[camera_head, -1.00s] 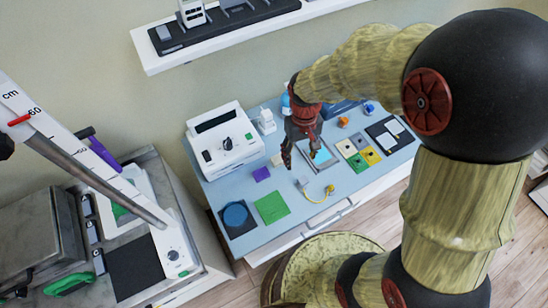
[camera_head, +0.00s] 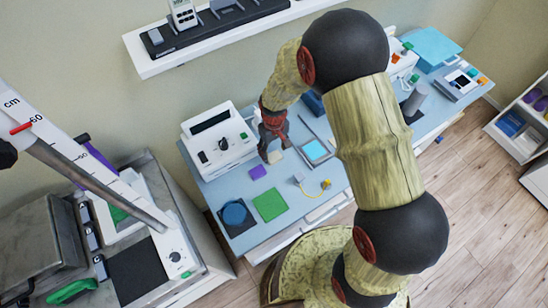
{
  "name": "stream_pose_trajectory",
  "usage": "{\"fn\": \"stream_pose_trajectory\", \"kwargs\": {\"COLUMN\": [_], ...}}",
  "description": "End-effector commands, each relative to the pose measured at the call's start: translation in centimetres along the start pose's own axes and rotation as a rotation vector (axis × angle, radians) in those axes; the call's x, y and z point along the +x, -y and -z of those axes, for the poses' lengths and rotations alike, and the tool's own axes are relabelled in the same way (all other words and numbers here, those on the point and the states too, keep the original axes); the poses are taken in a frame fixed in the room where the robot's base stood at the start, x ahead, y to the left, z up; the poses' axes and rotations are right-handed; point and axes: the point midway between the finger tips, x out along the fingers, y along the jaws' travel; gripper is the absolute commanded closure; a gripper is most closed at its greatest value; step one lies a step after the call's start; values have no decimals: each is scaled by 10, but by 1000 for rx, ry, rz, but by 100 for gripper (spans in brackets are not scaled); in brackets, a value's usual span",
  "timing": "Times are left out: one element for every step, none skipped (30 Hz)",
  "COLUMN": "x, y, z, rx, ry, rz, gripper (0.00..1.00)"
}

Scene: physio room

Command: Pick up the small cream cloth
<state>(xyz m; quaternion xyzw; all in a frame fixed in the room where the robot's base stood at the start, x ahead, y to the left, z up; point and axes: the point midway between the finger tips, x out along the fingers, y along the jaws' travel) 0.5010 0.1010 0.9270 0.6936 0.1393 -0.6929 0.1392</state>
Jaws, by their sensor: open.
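A small cream patch, which looks like the cream cloth (camera_head: 277,157), lies on the blue table top (camera_head: 222,184), right of the white machine. My gripper (camera_head: 269,151) points down just over it and partly covers it. The fingers look apart, with nothing seen lifted between them. Whether the fingertips touch the cloth is too small to tell.
The white machine (camera_head: 212,142) stands close left of my gripper. A purple cloth (camera_head: 258,172) and a green cloth (camera_head: 270,205) lie nearer the front. A tray with a bright blue pad (camera_head: 315,150) lies to the right. A wall shelf (camera_head: 160,62) hangs above.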

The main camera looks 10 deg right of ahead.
Motion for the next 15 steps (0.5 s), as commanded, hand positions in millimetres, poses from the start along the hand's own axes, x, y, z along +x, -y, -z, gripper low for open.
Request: {"fn": "stream_pose_trajectory", "kwargs": {"x": [9,14,21,25,28,30,32,33,33,33,32,32,32,32,32], "y": [0,1,1,1,1,0,0,0,0,0,0,0,0,0,0], "z": [-2,-3,-3,-3,-3,-2,-2,-2,-2,-2,-2,-2,-2,-2,-2], "rx": [0,0,0,0,0,0,0,0,0,0,0,0,0,0,0], "ry": [4,4,4,4,4,2,1,0,0,-1,0,0,0,0,0], "rz": [1,1,1,1,1,0,0,0,0,0,0,0,0,0,0], "gripper": [45,45,45,45,45,45,45,45,45,45,45,45,45,47,49]}}
